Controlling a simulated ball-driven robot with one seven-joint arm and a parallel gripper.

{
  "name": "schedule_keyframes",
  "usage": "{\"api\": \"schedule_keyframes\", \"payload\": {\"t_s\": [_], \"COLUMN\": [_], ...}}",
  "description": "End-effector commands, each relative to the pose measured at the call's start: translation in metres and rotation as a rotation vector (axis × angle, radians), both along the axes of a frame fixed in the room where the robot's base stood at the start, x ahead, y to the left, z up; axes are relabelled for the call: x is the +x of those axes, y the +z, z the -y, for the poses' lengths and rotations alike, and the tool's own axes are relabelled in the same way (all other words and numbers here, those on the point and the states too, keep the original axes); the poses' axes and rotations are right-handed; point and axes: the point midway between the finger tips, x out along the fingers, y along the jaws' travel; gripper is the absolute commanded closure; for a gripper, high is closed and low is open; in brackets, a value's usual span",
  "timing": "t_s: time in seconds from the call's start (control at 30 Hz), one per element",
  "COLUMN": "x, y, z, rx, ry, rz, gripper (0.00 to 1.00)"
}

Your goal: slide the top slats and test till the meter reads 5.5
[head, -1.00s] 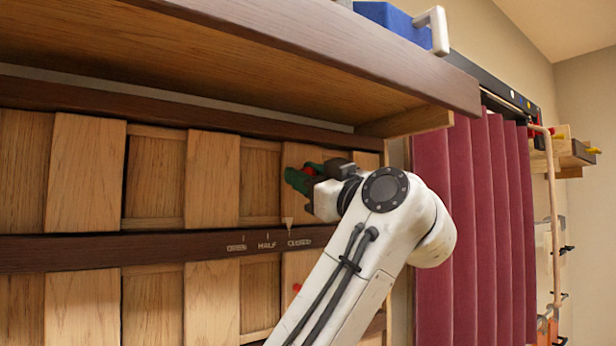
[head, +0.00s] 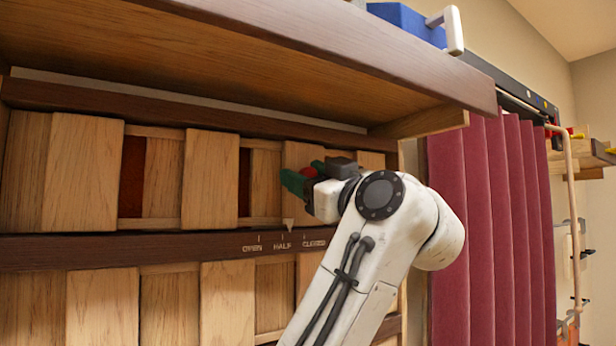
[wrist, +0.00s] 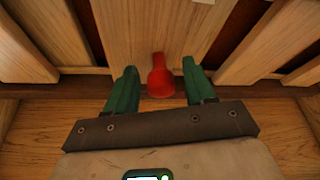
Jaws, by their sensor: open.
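The top slats (head: 210,182) are a row of light wood boards, with dark red gaps showing beside some of them. A pale pointer (head: 288,223) under one slat stands at about the HALF mark, slightly to its right, on a scale (head: 283,246) reading OPEN, HALF, CLOSED. A red knob (head: 318,166) sits on that slat. My gripper (wrist: 160,66) is open, its green fingers on either side of the red knob (wrist: 160,80) with space visible on both sides. In the head view my gripper (head: 297,182) partly hides the slat. No meter reading is visible.
A wooden shelf (head: 250,65) overhangs the top slats, with a blue object (head: 405,22) on it. A lower row of slats (head: 228,300) runs below the dark rail (head: 130,249). A dark red curtain (head: 490,220) hangs at the right.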

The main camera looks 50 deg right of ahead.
Motion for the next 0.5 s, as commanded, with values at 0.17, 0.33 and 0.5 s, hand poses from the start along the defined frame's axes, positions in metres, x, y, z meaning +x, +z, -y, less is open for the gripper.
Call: {"api": "schedule_keyframes", "payload": {"t_s": [0.17,0.33,0.5], "x": [-0.016,-0.046,-0.075], "y": [-0.008,-0.021,-0.031], "z": [-0.002,-0.006,-0.011], "rx": [-0.001,-0.003,-0.002], "ry": [-0.002,-0.003,-0.003], "rz": [0.003,0.003,0.003], "gripper": [0.46,0.46,0.46]}}
